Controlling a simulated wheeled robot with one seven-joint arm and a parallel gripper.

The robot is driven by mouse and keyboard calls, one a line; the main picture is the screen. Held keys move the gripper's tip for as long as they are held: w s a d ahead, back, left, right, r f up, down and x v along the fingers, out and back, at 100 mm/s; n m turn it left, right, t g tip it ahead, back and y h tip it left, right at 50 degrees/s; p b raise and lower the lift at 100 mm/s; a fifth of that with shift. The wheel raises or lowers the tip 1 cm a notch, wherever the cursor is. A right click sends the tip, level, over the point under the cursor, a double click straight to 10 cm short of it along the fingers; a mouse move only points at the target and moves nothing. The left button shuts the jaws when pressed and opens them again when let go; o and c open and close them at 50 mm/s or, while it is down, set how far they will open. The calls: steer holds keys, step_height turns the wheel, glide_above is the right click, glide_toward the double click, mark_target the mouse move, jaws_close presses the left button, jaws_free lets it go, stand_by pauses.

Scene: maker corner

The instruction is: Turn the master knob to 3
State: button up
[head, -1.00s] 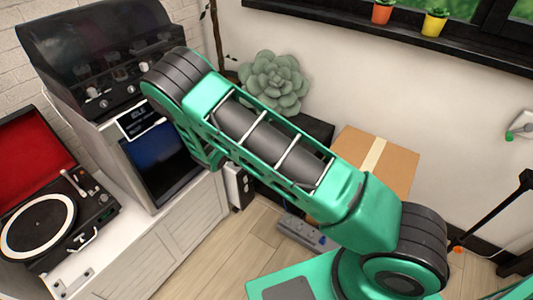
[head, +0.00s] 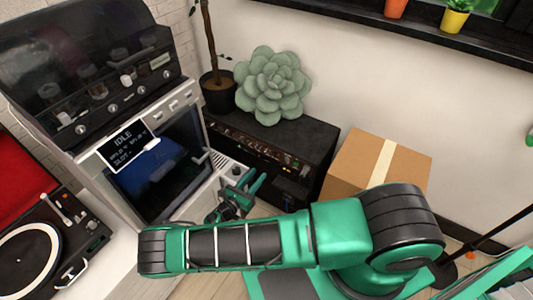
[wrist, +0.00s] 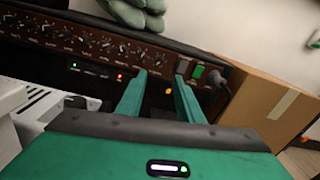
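The black amplifier (head: 225,128) stands below the green succulent, with a row of small control knobs (wrist: 104,45) along its front panel in the wrist view. The labels are too small to read, so I cannot tell for sure which knob is the master knob. The rightmost knob (wrist: 157,57) of the row shows between my fingertips in the picture. My gripper (wrist: 158,80) is open and empty, its two green fingers pointing at the panel. In the head view my gripper (head: 255,182) is in front of the amplifier, apart from it as far as I can see.
A grey switch (wrist: 183,67) and a lit green switch (wrist: 198,72) are at the panel's right end, beside a cable plug. A cardboard box (head: 375,165) stands to the right. A machine with an IDLE screen (head: 128,147) and a turntable (head: 35,245) are to the left.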

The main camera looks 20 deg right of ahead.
mark_target(273, 156)
steer(key=x, duration=1.1)
steer(key=shift+w, duration=0.1)
steer(key=shift+a, duration=0.1)
jaws_close()
